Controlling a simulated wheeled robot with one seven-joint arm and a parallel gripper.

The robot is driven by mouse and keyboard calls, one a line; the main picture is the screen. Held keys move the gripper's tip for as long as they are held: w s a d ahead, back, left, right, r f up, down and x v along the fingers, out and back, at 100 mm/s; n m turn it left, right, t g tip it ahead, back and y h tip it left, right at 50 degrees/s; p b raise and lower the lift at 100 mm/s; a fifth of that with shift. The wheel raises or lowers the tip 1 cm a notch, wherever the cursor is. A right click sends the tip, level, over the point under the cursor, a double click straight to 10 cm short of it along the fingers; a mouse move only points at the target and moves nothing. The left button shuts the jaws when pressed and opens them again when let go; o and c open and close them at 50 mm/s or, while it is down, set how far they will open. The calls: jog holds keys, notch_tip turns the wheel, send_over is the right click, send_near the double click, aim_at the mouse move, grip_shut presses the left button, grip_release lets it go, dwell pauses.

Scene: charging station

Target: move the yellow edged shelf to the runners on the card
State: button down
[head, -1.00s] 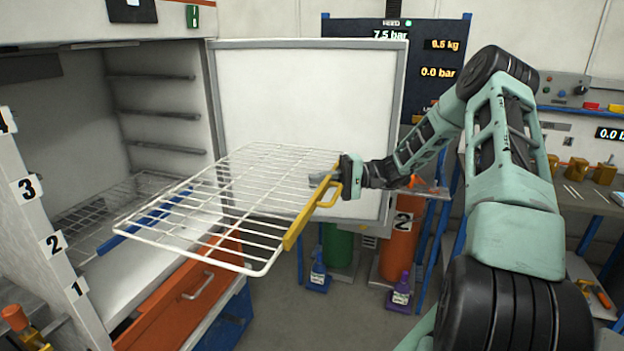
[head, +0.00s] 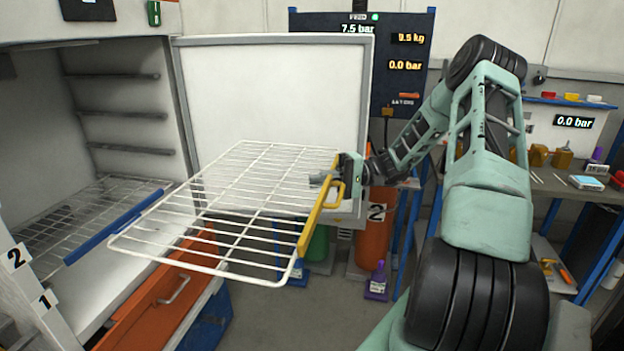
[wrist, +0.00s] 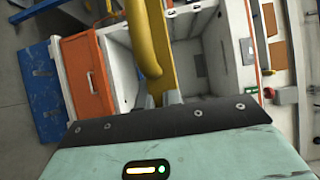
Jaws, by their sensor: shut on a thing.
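The yellow edged shelf is a white wire rack (head: 215,215) with a yellow front bar (head: 313,225) and handle. It is held in the air in front of the open cabinet, roughly level, clear of the cabinet. My gripper (head: 335,181) is shut on the yellow edge near its handle. In the wrist view the yellow bar (wrist: 148,45) runs up from the jaws. The card is not visible in these frames.
A blue edged wire shelf (head: 118,226) sits low in the cabinet. The open cabinet door (head: 275,110) stands behind the held shelf. An orange drawer (head: 165,290) lies below.

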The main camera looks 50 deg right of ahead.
jog(key=s+d+p, duration=0.1)
jog(key=s+d, duration=0.4)
jog(key=s, duration=0.4)
jog(key=s+d+p, duration=0.1)
jog(key=s+d, duration=0.4)
jog(key=s, duration=0.5)
jog(key=shift+d, duration=0.3)
dwell(1.0)
jog(key=shift+w, duration=0.1)
